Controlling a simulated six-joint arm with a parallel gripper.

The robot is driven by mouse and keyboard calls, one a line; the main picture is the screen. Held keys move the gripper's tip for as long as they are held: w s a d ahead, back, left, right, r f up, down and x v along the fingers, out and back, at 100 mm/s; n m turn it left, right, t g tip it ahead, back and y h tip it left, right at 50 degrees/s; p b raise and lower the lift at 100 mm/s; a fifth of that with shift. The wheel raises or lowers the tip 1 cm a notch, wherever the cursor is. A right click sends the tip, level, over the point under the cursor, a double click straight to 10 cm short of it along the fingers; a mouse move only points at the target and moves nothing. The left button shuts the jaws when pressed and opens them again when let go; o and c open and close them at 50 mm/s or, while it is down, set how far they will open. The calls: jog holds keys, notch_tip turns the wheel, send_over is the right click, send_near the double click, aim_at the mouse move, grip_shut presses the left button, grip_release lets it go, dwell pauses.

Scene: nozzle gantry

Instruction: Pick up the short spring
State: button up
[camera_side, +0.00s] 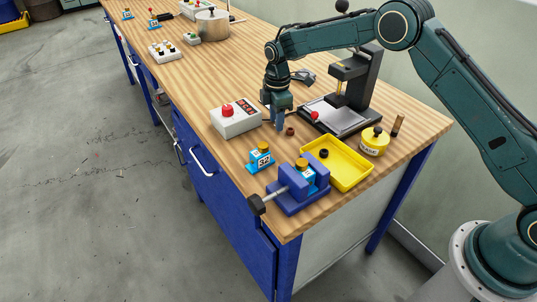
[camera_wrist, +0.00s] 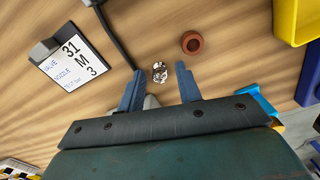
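A small silvery coil (camera_wrist: 159,72), which looks like the short spring, lies on the wooden bench in the wrist view. It is just beyond and between my gripper's two blue fingertips. My gripper (camera_wrist: 160,79) is open, with a clear gap between the fingers and nothing held. In the side view my gripper (camera_side: 279,122) points down, low over the bench, beside the red-button box. The spring cannot be made out in the side view. How high the fingertips are above the bench is hard to tell.
A brown ring (camera_wrist: 192,43) lies close to the spring; it also shows in the side view (camera_side: 290,131). A label card (camera_wrist: 72,57) stands nearby. The red-button box (camera_side: 236,122), black press stand (camera_side: 340,117), yellow tray (camera_side: 357,180) and blue vise (camera_side: 290,203) surround the area.

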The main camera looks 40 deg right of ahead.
grip_shut()
jog(key=shift+r, duration=0.1)
notch_tip(320, 180, up, 20)
dwell(0.8)
dwell(0.4)
